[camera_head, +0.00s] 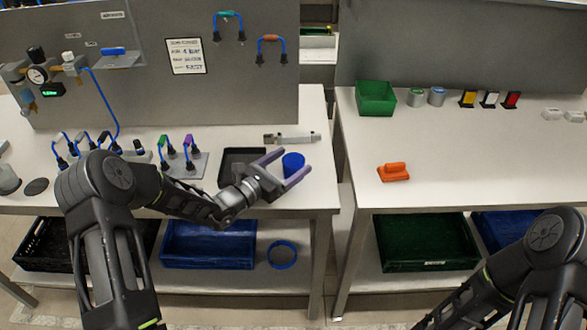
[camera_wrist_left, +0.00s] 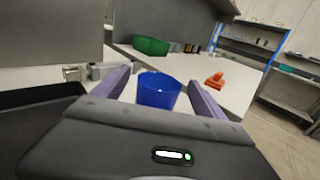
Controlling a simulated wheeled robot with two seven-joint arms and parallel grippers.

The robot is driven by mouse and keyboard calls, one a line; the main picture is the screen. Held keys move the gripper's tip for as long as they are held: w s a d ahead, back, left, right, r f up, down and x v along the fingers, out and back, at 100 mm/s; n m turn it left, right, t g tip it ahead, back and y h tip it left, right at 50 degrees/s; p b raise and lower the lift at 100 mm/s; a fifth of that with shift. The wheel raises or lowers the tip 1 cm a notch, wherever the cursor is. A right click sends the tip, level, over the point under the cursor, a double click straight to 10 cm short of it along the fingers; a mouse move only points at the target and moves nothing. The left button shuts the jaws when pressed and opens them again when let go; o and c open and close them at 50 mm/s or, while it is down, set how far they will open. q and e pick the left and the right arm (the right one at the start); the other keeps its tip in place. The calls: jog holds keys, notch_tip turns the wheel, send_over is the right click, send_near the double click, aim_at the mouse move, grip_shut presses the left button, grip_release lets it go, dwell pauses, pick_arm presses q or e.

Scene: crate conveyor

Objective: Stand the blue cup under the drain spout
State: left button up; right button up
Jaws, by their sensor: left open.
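The blue cup (camera_head: 293,165) stands upright near the front right corner of the left bench. My left gripper (camera_head: 294,162) is open, with its two purple fingers on either side of the cup. In the left wrist view the cup (camera_wrist_left: 159,92) sits between the fingers, with a gap visible on each side. A gauge with valve fittings (camera_head: 38,74) is mounted on the left back panel. I cannot tell which fitting is the drain spout. My right gripper is out of view; only part of that arm shows at lower right.
A black tray (camera_head: 243,152) lies left of the cup, and a silver cylinder (camera_head: 290,138) lies behind it. Blue-cabled plugs (camera_head: 180,150) stand further left. A gap separates the two benches. The right bench holds a green bin (camera_head: 376,97) and an orange tool (camera_head: 393,172).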

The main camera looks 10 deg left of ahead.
pick_arm(q)
jog(key=shift+c, duration=0.3)
jog(key=c, duration=1.5)
jog(key=shift+r, duration=0.15)
notch_tip(320, 180, up, 10)
jog(key=b, duration=0.1)
dwell(0.4)
